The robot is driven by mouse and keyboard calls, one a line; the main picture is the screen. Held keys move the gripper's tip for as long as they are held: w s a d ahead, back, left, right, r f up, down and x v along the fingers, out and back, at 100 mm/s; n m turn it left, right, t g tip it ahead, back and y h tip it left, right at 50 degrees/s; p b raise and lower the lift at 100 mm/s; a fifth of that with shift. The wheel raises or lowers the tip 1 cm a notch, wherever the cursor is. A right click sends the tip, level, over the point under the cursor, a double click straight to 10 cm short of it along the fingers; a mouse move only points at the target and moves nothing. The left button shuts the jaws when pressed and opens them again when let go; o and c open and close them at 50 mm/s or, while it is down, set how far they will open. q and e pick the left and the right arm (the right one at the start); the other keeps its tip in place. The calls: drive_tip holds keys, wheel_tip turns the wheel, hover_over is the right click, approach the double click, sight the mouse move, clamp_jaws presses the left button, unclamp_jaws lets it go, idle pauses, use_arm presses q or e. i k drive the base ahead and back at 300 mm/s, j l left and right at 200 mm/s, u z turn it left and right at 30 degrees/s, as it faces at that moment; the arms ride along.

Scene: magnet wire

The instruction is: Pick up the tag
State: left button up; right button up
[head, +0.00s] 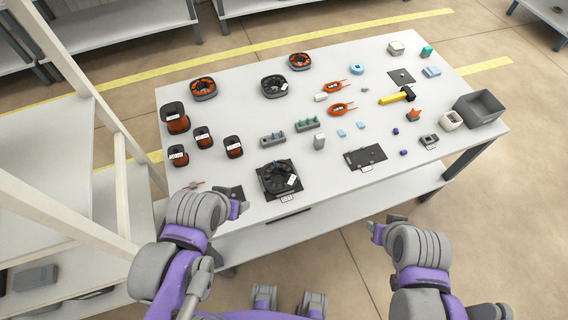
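Several small white tag-like pieces show in the head view, and I cannot tell which one is the tag. One white tag (287,198) lies at the front edge of the black plate under the dark ring-shaped stator. Another white tag (367,169) lies at the front of an empty dark plate. A small white piece (321,97) lies near the orange coils. My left gripper (240,207) is at the table's front edge, left of the stator. My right gripper (375,230) is in front of the table, over the floor. The finger gaps of both are too small to judge.
The white table (230,115) carries wire spools (175,122) at left, the stator (277,178), a yellow-and-black hammer (398,96) and a grey bin (480,108) at right. White shelving (60,170) stands close on the left.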

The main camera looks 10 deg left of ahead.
sight(323, 96)
drive_tip(key=i+l+u, duration=0.15)
drive_tip(key=u, duration=0.2)
drive_tip(key=i+l+u, duration=0.15)
drive_tip(key=u, duration=0.25)
drive_tip(key=i+l+u, duration=0.1)
drive_tip(key=l+u, duration=0.25)
drive_tip(key=j, duration=0.05)
